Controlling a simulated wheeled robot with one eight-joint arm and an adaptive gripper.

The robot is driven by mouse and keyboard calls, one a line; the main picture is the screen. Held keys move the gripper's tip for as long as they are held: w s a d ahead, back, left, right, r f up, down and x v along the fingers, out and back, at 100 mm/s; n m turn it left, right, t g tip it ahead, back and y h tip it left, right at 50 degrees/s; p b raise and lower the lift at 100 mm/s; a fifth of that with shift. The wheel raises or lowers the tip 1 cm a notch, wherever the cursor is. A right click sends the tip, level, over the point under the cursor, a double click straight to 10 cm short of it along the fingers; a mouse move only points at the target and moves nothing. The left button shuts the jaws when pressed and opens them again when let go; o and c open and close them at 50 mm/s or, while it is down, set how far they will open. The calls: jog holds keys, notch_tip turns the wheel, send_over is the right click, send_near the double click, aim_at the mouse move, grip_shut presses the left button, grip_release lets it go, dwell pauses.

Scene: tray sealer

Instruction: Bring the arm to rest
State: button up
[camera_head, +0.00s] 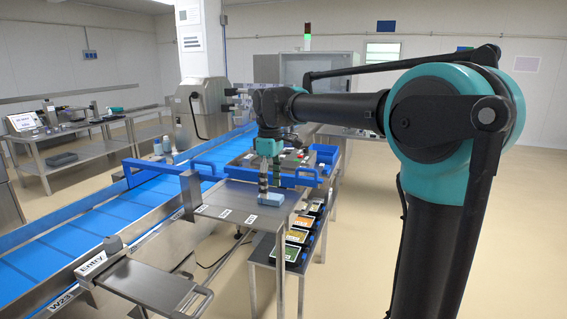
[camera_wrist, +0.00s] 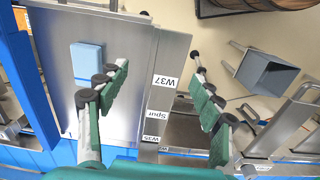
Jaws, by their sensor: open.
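My arm reaches out over the steel side table (camera_head: 235,212), with its elbow large at the right of the head view. My gripper (camera_head: 268,190) hangs downward above that table. In the wrist view my gripper (camera_wrist: 158,62) is open, its green-padded fingers wide apart with nothing between them. A light blue block (camera_head: 271,199) lies on the steel table close to the fingers in the head view. The wrist view shows this block (camera_wrist: 87,60) beyond the left finger, outside the jaws. Whether a finger touches it I cannot tell.
A blue conveyor (camera_head: 75,245) runs along the left. Blue rails (camera_head: 285,179) stand close behind the gripper. A lower rack with filled trays (camera_head: 298,237) is under the table's right side. A grey bin (camera_wrist: 267,72) shows in the wrist view. Floor at right is clear.

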jog(key=s+d+f+m+t, duration=0.2)
jog(key=s+d+f+m, duration=0.4)
jog(key=s+d+f, duration=0.3)
jog(key=s+d+f+m+t, duration=0.2)
jog(key=s+d+f+m, duration=0.5)
jog(key=d+f, duration=0.7)
notch_tip(320, 180, down, 4)
jog(key=s, duration=0.2)
jog(key=shift+s+r+m, duration=0.15)
jog(key=shift+s+m, duration=0.15)
jog(key=shift+s, duration=0.1)
jog(key=shift+o, duration=0.4)
jog(key=shift+a, duration=0.1)
